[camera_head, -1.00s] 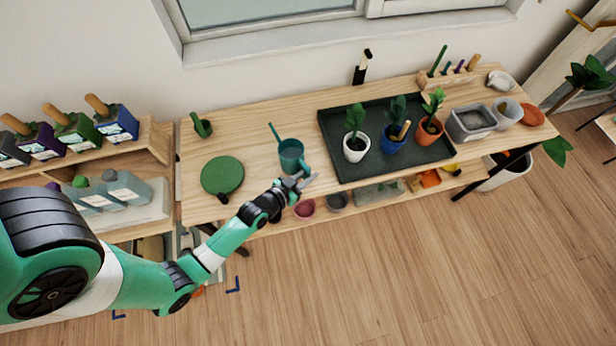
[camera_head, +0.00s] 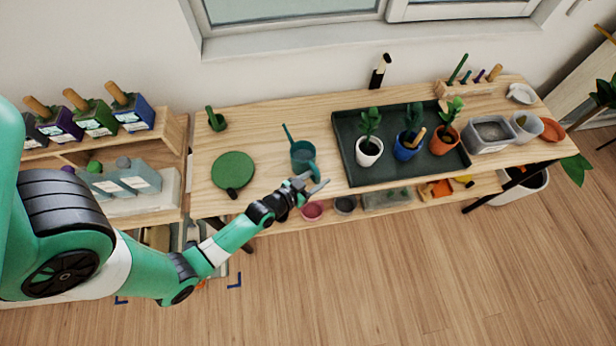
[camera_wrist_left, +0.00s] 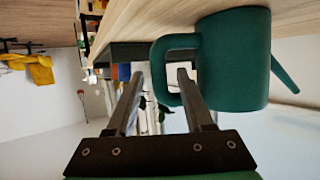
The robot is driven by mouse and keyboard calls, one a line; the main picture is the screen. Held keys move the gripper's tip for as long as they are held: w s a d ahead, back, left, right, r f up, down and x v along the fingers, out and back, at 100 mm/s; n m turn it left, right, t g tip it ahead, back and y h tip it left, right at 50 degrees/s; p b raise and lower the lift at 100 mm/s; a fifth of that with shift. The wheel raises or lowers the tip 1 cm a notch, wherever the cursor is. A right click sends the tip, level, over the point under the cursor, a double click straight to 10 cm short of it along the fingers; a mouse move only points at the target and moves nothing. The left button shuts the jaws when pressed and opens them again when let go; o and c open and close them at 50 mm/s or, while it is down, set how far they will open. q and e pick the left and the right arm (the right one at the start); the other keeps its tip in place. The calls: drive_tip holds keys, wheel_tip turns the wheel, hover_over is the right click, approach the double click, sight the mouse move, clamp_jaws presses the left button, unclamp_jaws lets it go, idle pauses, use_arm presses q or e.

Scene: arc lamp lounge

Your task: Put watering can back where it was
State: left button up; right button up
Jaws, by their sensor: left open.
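The teal watering can (camera_head: 303,156) stands upright on the wooden table, between the round green disc and the dark tray. Its thin spout points back and its handle faces my gripper. My left gripper (camera_head: 318,186) is open and empty at the table's front edge, just in front of the can. In the left wrist view the can (camera_wrist_left: 236,60) is at the upper right, its handle beside the right finger of my left gripper (camera_wrist_left: 160,76). I cannot tell whether finger and handle touch. My right gripper is not in view.
The dark green tray (camera_head: 350,176) holds three potted plants. Bowls (camera_head: 313,211) sit on the shelf below. A bottle rack (camera_head: 172,140) stands at left.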

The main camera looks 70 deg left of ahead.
use_arm(q)
drive_tip(key=v, duration=1.1)
drive_tip(key=shift+s+p, duration=0.3)
drive_tip(key=shift+s, duration=0.05)
drive_tip(key=shift+d+r, duration=0.1)
drive_tip(key=shift+r, duration=0.05)
